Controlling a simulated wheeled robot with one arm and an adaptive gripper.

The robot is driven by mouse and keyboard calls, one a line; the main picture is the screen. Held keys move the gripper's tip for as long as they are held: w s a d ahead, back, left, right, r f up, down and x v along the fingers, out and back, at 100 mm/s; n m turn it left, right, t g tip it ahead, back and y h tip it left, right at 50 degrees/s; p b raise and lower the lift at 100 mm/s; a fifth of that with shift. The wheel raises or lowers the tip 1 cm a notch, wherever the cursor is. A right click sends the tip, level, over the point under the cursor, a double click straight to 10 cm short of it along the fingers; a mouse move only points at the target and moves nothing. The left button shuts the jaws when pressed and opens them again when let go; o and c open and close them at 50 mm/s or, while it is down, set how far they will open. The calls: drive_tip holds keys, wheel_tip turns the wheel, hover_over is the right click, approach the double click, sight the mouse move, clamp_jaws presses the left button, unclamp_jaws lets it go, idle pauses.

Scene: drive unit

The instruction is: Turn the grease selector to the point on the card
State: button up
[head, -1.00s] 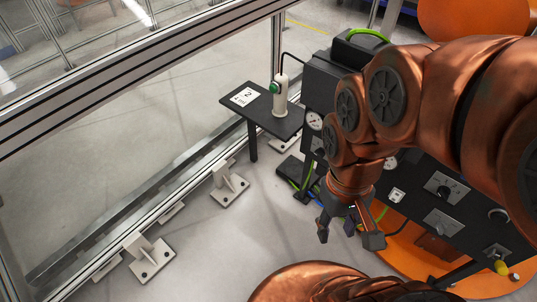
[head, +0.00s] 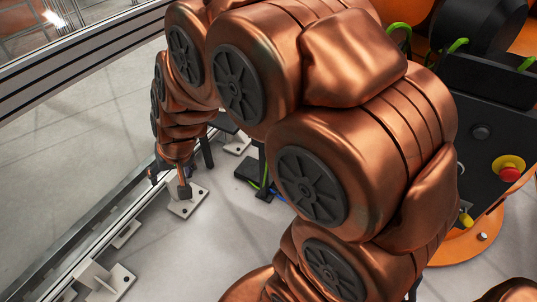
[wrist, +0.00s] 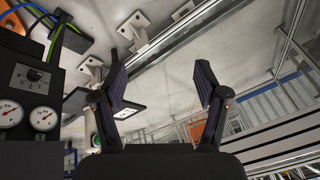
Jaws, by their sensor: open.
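My gripper (head: 169,186) hangs open and empty at the left in the head view, over the floor beside the fence. In the wrist view its two dark fingers (wrist: 163,92) are spread with nothing between them. A rotary selector (wrist: 33,76) with a dark knob and white marks sits on a black panel at the left of the wrist view, apart from my fingers. I cannot read its setting or tell for sure that it is the grease selector. A white card (wrist: 126,113) lies on the dark side table, partly behind the left finger; its print is unreadable here.
Two pressure gauges (wrist: 42,118) sit below the selector. Green and blue hoses (wrist: 45,20) run above the panel. A metal fence (head: 90,45) with floor feet (head: 187,200) runs along the left. A red emergency button (head: 510,173) is on the console. My arm hides much of the console.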

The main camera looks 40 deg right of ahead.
drive_tip(key=w+d+f+m+t+h+b, duration=0.6)
drive_tip(key=w+d+f+b, duration=0.7)
drive_tip(key=w+d+f, duration=0.65)
drive_tip(key=s+d+f+m+g+h+b, duration=0.35)
drive_tip(key=d+f+h+b, duration=0.3)
drive_tip(key=d, duration=0.35)
drive_tip(key=s+d+f+m+g+h+b, duration=0.2)
drive_tip(key=s+d+f+m+h+b, duration=0.2)
drive_tip(key=d+f+h+b, duration=0.45)
drive_tip(key=shift+w+d+r+n+y+p, duration=0.1)
drive_tip(key=shift+w+d+r+y, duration=0.25)
drive_tip(key=shift+d, duration=1.05)
drive_tip(key=shift+w+d+r+n+y+p, duration=0.15)
drive_tip(key=shift+w+d+r+y, duration=0.25)
drive_tip(key=shift+d, duration=0.95)
drive_tip(key=shift+w+d+r+y+p, duration=0.15)
drive_tip(key=shift+d+y, duration=0.3)
drive_tip(key=shift+d, duration=0.95)
